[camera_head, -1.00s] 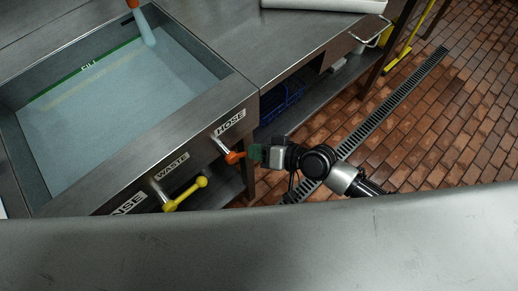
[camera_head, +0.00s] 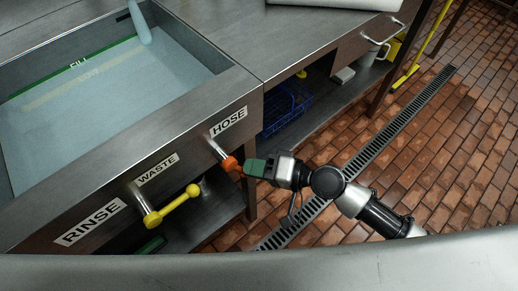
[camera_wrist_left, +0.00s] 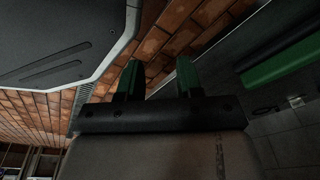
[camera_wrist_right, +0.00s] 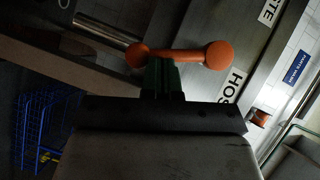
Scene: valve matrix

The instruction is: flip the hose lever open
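The orange hose lever (camera_head: 230,164) is on a metal stem below the HOSE label on the sink's front panel. In the right wrist view the lever (camera_wrist_right: 185,55) is a bar with a rounded knob at each end. My right gripper (camera_head: 247,167) is at the lever, its green fingers close together. In the right wrist view the fingertips (camera_wrist_right: 162,63) meet the bar between its knobs, apparently touching it; no grip around the bar shows. My left gripper (camera_wrist_left: 158,78) is open and empty in the left wrist view, and outside the head view.
The yellow waste lever (camera_head: 172,207) is left of the hose lever. The water-filled sink (camera_head: 232,88) is above the panel. A blue basket (camera_head: 285,105) sits on the lower shelf. Brick floor (camera_head: 430,165) with a drain grate (camera_head: 385,130) lies to the right.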

